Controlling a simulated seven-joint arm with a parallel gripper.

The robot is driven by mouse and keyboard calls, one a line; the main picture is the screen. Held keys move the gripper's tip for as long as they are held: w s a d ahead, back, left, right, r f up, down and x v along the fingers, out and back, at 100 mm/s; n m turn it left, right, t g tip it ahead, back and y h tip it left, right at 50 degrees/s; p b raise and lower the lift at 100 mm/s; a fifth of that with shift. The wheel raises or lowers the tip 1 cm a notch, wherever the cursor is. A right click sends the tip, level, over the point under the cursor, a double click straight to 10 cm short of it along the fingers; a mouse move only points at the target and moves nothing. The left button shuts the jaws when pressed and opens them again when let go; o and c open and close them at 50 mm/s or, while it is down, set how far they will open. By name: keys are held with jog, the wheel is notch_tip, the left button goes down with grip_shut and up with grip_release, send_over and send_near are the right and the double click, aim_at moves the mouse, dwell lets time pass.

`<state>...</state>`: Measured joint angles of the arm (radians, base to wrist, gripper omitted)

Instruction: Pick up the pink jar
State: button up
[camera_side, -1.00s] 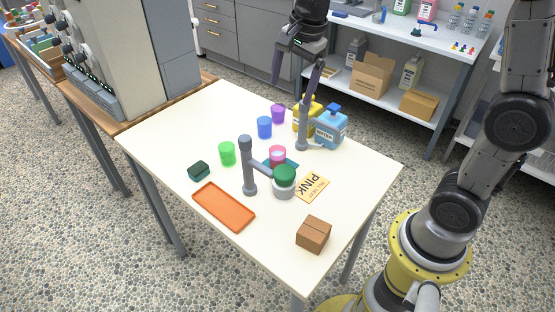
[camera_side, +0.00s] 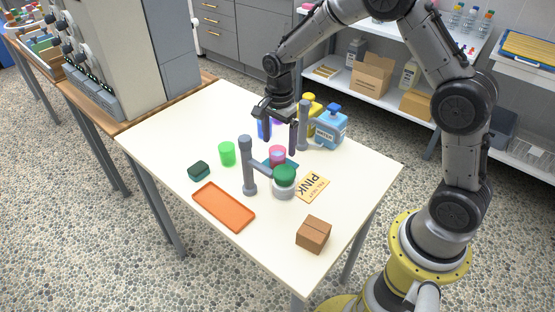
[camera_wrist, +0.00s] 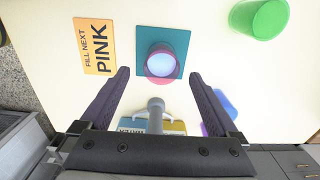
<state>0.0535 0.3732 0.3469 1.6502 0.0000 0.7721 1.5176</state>
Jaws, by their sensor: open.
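The pink jar (camera_side: 277,154) stands upright on a small teal mat (camera_side: 291,166) near the middle of the table. In the wrist view the pink jar (camera_wrist: 153,72) shows from above with a pale inside, on the teal mat (camera_wrist: 183,38). My gripper (camera_side: 279,146) is open and empty. Its two fingers point down just behind and above the jar in the side view. In the wrist view the jar lies just ahead of the gap between the fingertips (camera_wrist: 160,73). I see no contact with the jar.
A grey post with an arm (camera_side: 248,170) and a green-topped round object (camera_side: 284,178) stand in front of the jar. Another grey post (camera_side: 304,120) and a blue bottle (camera_side: 331,130) stand behind. A green jar (camera_side: 227,154) is left; a card reading PINK (camera_side: 313,187) is right.

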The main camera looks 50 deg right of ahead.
aim_at(278, 154)
jog(key=shift+w+a+f, duration=0.1)
jog(key=shift+a+f, duration=0.05)
jog(key=shift+f, duration=2.6)
grip_shut()
jog(key=shift+r, duration=0.15)
